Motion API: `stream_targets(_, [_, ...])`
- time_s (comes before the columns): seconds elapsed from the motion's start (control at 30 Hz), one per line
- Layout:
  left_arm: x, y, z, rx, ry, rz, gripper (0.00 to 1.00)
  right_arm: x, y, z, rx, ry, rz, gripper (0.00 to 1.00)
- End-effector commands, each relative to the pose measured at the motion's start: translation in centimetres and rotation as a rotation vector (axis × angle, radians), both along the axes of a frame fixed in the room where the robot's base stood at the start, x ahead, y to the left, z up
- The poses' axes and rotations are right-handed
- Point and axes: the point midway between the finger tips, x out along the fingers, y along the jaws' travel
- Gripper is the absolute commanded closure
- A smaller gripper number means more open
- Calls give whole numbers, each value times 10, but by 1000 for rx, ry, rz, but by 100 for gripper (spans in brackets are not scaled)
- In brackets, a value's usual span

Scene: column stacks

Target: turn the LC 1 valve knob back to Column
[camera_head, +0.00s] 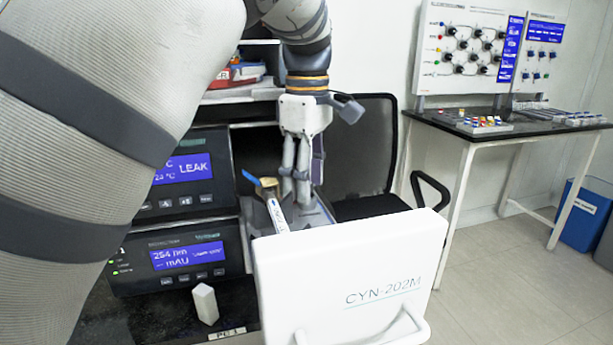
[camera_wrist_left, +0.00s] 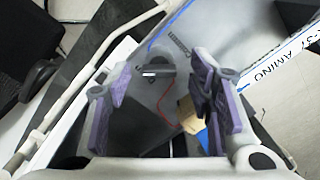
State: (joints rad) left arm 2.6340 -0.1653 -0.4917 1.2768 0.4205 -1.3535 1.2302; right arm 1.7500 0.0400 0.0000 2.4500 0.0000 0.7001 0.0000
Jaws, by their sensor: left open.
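In the left wrist view a dark knob (camera_wrist_left: 155,66) with a short white bar on it sits on a grey surface, between and beyond my fingertips. I take it for the valve knob; I cannot read which position it points to. My left gripper (camera_wrist_left: 160,98) is open with purple-lined fingers, one on each side of the view, and nothing is held. In the head view the left gripper (camera_head: 296,190) points down behind the white CYN-202M panel (camera_head: 340,275); the knob is hidden there. My right gripper is not in view.
Stacked instruments (camera_head: 180,262) with blue screens, one reading LEAK, are at left. A small white block (camera_head: 204,303) stands in front. A black chair (camera_head: 358,150) is behind.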

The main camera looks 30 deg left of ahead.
Motion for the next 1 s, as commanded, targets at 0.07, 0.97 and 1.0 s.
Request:
stream_targets(0.07, [0, 0, 0, 0, 1, 0, 52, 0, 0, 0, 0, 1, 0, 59])
stream_targets(0.97, [1, 0, 1, -2, -1, -268, 100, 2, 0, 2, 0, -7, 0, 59])
stream_targets(1.0, [1, 0, 1, 0, -1, -305, 100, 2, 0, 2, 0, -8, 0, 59])
